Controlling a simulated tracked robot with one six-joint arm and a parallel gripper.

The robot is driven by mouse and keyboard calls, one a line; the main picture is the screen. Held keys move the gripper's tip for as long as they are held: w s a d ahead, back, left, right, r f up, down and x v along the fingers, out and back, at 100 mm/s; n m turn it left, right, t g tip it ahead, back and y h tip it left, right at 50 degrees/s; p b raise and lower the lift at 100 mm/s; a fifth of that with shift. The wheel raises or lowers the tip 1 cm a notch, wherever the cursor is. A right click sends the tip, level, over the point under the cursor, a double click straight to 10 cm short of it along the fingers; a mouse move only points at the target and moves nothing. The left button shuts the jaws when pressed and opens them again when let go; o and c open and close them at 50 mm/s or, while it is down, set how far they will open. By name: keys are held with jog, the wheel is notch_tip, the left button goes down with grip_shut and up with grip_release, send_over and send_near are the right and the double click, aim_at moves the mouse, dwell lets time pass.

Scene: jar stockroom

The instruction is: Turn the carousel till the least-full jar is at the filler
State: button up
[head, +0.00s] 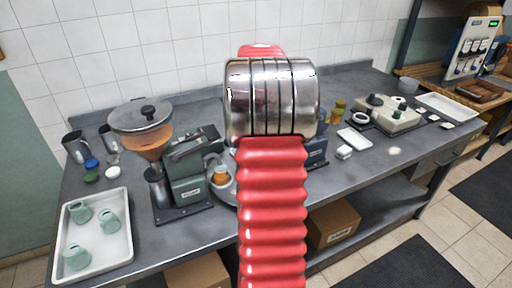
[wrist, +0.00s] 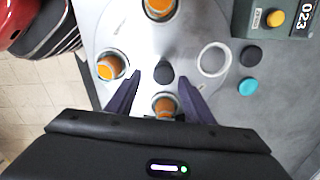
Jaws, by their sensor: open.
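The carousel is a pale round plate (wrist: 135,35) below my gripper in the wrist view. Orange-filled jars stand at its top (wrist: 160,8), left (wrist: 110,68) and bottom (wrist: 165,105); their fill levels are hard to compare from above. A pale ring (wrist: 213,58) at the right holds no visible jar. A dark knob (wrist: 163,72) is at the centre. My gripper (wrist: 161,79) is open, its purple fingers either side of the bottom jar, tips near the knob; contact is unclear. In the head view my arm hides most of the carousel (head: 229,192). An orange hopper (head: 150,145) stands left of it.
A green machine (head: 190,185) stands close left of the carousel. A white tray (head: 118,243) holds several green cups.

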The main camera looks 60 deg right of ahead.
notch_tip(320, 180, up, 5)
jog(key=shift+f, duration=0.15)
jog(key=shift+s+r, duration=0.2)
jog(key=shift+r, duration=0.5)
jog(key=shift+d, duration=0.1)
